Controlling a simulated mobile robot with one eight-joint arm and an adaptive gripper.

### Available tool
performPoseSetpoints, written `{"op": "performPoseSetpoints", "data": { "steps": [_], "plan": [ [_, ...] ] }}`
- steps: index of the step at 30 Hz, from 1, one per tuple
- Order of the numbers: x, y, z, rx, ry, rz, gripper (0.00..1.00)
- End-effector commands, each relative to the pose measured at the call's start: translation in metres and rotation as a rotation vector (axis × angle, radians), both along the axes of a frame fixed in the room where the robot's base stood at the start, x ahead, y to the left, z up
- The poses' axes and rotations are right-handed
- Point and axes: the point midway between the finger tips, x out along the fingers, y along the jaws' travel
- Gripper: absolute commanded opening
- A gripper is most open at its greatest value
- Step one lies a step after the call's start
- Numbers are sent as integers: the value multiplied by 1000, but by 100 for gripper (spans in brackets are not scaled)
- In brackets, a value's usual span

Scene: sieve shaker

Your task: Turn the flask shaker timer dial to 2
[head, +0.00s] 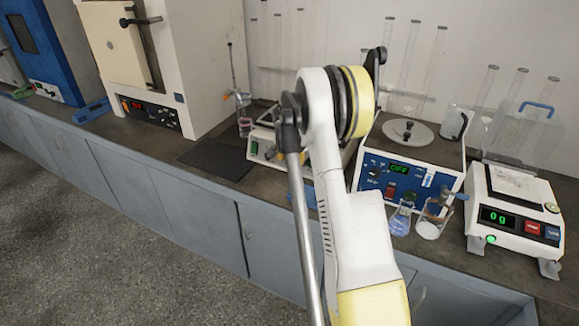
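No label tells which machine is the flask shaker. One machine with a blue front panel (404,185) stands right of my arm. It has a lit green "OFF" display (398,169), a red switch (390,191), a dark round knob (375,174) and a dark green round control (410,197). A second, cream machine (262,137) stands left of my arm, with a small green display (254,148) and small controls, partly hidden by the arm. Dial markings are too small to read. My arm rises through the middle; my gripper is not visible.
Two glass flasks, one with blue liquid (400,222) and one with white contents (431,222), stand before the blue-panelled machine. A balance (513,212) reading 0 g is at right. A dark mat (216,159) lies left. Glass cylinders line the back wall.

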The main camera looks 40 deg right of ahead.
Motion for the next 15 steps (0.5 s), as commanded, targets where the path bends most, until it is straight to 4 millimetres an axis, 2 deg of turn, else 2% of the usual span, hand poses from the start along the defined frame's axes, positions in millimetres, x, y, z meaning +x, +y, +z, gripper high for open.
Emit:
{"op": "performPoseSetpoints", "data": {
  "steps": [4,14,15],
  "plan": [
    [4,-5,-14,0,0,0,51],
    [5,-5,-16,0,0,1,51],
    [5,-5,-16,0,0,1,41]
  ]
}}
